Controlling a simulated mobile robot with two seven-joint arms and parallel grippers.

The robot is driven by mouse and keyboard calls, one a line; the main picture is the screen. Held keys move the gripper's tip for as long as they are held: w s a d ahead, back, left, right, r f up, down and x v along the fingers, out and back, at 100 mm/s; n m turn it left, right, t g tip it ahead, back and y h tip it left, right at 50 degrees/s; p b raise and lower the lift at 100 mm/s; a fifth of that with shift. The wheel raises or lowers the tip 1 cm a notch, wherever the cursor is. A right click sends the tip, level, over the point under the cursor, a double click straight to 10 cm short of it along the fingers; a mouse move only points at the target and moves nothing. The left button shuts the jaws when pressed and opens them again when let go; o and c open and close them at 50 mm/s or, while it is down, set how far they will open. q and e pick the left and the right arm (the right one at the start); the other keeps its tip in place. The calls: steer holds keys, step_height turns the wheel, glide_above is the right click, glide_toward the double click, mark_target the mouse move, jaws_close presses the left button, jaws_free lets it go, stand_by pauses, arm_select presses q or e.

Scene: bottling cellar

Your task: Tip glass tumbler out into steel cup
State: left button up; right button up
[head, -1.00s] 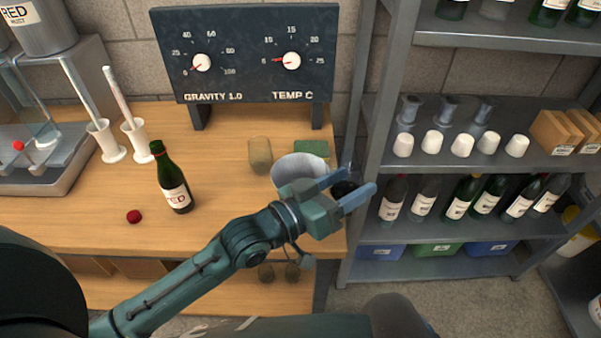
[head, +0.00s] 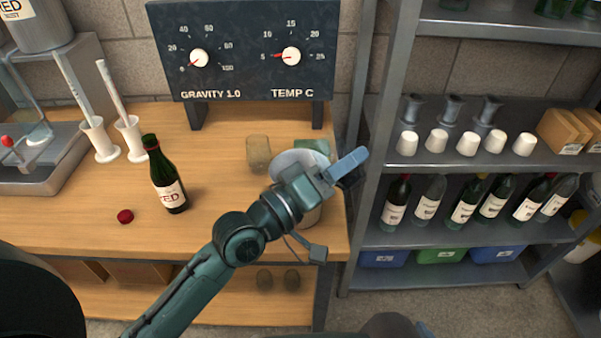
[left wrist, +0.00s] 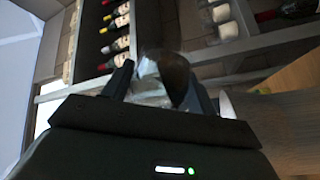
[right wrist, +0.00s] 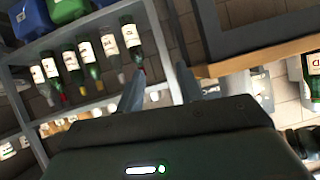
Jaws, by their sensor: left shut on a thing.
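My left gripper (head: 350,168) is shut on the glass tumbler, which shows between the fingers in the left wrist view (left wrist: 150,88). The tumbler looks clear with a dark round part. In the head view the gripper mostly hides it. The steel cup (head: 284,161) stands on the bench near its right end. My left wrist and gripper cross over the cup and hide much of it; the fingertips reach past its right side. I cannot see inside the cup. My right gripper (right wrist: 158,90) is open and empty in the right wrist view.
A green bottle (head: 168,178) and a red stopper (head: 125,216) are left on the bench (head: 228,215). The gauge panel (head: 245,50) is at the back. A bottle shelf (head: 450,238) is close at right.

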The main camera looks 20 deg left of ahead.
arm_select(q)
steer(key=shift+f+n, duration=0.2)
steer(key=shift+n, duration=0.3)
steer(key=shift+r+n+t, duration=0.3)
steer(key=shift+r+n, duration=0.05)
steer(key=shift+n, duration=0.25)
steer(key=shift+r+n, duration=0.2)
steer(key=shift+n, duration=0.3)
steer(key=shift+w+a+r+n, duration=0.2)
steer(key=shift+a+n, duration=0.15)
steer(key=shift+n, duration=0.15)
steer(key=shift+a+r+n+t+y, duration=0.15)
steer(key=shift+a+n+t+y, duration=0.05)
steer(key=shift+n+t+y, duration=0.1)
arm_select(e)
steer(key=shift+w, duration=0.1)
arm_select(q)
steer(key=shift+w, duration=0.1)
